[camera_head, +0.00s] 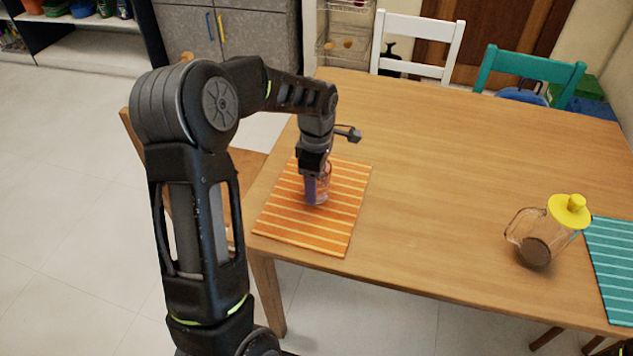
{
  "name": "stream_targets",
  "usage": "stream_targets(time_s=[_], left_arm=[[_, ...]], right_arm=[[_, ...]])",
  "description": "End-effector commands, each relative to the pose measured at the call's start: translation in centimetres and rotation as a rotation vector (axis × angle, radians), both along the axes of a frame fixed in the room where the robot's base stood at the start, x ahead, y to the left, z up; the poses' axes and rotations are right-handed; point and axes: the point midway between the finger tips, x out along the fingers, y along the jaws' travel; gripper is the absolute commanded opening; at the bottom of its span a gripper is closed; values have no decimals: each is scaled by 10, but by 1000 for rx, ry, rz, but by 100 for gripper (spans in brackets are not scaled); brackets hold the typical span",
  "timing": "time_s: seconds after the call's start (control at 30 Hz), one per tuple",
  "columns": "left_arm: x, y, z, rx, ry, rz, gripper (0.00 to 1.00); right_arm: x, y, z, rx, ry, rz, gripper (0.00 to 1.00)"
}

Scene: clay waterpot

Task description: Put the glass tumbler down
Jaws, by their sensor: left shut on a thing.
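The glass tumbler (324,190) is a small clear glass at the orange striped placemat (337,229) on the wooden table. My left gripper (317,187) reaches down from above and is shut on the tumbler. The gripper's fingers hide part of the glass. The tumbler looks upright, with its base at or very close to the placemat; I cannot tell whether it touches. My right gripper does not show.
A glass jug (537,236) with a yellow lid stands at the right, next to a teal striped placemat (612,262). A white chair (418,48) and a teal chair (530,68) stand behind the table. The table's middle (440,170) is clear.

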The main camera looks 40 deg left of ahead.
Motion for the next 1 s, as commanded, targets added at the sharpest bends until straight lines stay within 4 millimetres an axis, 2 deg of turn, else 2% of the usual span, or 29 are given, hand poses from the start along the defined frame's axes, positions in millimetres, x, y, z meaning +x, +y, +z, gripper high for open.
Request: stream_targets(time_s=[0.27,0.3,0.5,0.57,0.8,1.0], left_arm=[[0,0,-4,0,-1,0,2],[0,0,-3,0,0,0,64],[0,0,-3,0,0,0,80],[0,0,-3,0,0,0,84],[0,0,-2,0,0,0,84],[1,0,12,1,-4,0,84]], right_arm=[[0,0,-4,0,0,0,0],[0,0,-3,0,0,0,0],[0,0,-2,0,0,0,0],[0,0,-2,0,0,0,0],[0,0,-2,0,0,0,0],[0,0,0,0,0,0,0]])
